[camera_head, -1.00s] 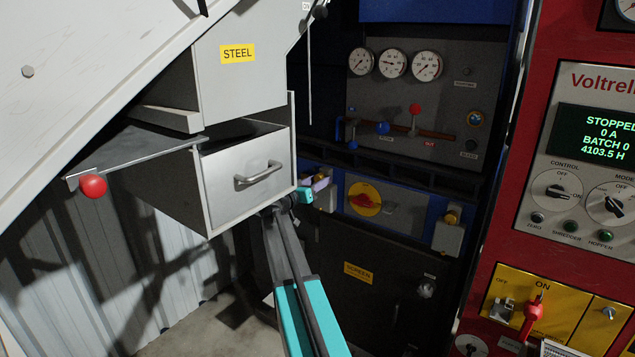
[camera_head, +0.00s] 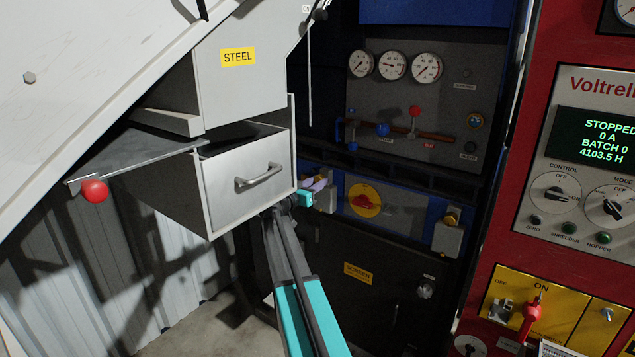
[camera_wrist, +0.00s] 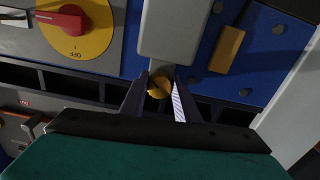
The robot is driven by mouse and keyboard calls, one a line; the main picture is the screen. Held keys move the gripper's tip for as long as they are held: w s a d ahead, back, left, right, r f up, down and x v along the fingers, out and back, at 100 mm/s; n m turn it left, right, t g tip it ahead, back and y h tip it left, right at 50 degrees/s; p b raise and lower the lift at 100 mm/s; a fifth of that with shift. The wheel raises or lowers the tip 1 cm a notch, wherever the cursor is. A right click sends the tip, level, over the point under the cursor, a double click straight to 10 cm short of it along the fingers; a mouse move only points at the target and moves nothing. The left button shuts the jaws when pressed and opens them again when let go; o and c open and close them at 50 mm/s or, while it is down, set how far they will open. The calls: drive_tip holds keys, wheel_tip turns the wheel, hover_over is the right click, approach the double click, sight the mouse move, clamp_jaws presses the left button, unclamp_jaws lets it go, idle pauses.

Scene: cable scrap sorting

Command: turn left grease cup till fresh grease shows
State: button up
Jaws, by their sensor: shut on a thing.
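The left grease cup (camera_wrist: 158,87) is a small round brass cap below a grey block (camera_wrist: 180,30) in the wrist view. The two purple fingers of my gripper (camera_wrist: 160,82) stand on either side of it and are shut on it. In the head view my gripper (camera_head: 317,185) is at the left end of the blue rail, just right of the steel drawer, and mostly hides this cup. The right grease cup (camera_head: 452,217) is a brass cap on its own grey block, untouched. I cannot make out any grease at the left cup.
The steel drawer (camera_head: 225,195) with its handle is close left of my gripper. A red-and-yellow rotary switch (camera_head: 364,200) sits between the two cups and also shows in the wrist view (camera_wrist: 72,22). Gauges (camera_head: 392,65) and a valve pipe are above. The red control panel (camera_head: 500,200) is right.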

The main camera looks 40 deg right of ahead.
drive_tip(key=shift+m+p, duration=0.35)
drive_tip(key=shift+m, duration=3.15)
drive_tip(key=o, duration=1)
drive_tip(key=shift+o, duration=0.2)
drive_tip(key=shift+n, duration=0.3)
